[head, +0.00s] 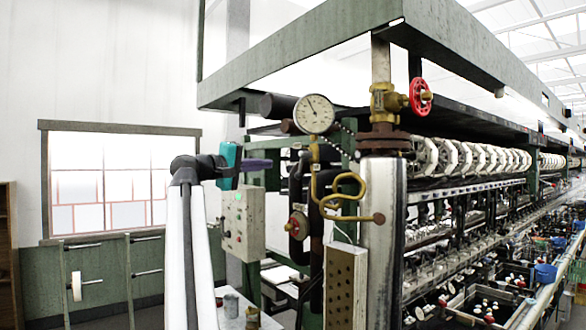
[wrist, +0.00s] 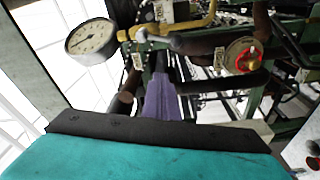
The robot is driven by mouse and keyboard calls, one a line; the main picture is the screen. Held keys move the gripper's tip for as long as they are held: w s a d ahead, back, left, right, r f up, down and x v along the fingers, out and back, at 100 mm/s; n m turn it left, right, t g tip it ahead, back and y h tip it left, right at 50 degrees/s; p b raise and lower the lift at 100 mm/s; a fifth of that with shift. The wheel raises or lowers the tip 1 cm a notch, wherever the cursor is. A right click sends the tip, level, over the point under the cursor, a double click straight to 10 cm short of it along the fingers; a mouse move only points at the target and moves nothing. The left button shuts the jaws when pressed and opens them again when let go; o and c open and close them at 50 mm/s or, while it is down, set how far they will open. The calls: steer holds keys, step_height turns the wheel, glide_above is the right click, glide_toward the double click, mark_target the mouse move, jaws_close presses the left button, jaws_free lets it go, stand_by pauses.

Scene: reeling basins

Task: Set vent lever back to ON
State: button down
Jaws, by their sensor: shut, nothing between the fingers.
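My gripper (head: 270,163), with a teal body and purple fingers, is left of the gauge and the lever, apart from both. In the wrist view the purple fingers (wrist: 160,75) are together and empty, pointing toward the pipework. A brass pipe (wrist: 190,24) crosses above them there; I cannot tell the lever's setting.
A round gauge (head: 314,114) stands above the pipes and also shows in the wrist view (wrist: 91,37). A red handwheel (head: 420,97) is at upper right; another red valve (head: 297,226) is lower. A grey control box (head: 242,222) is below my gripper. Reeling machinery fills the right.

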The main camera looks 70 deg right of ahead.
steer(key=shift+d, duration=0.1)
steer(key=s+d+p, duration=0.6)
steer(key=shift+s+f, duration=0.4)
stand_by(0.8)
steer(key=shift+s+f+b, duration=0.1)
steer(key=shift+f+b, duration=0.1)
steer(key=shift+b, duration=0.15)
steer(key=b, duration=0.1)
steer(key=s+b, duration=0.1)
steer(key=shift+a+f+b, duration=0.25)
steer(key=shift+b, duration=0.1)
stand_by(0.5)
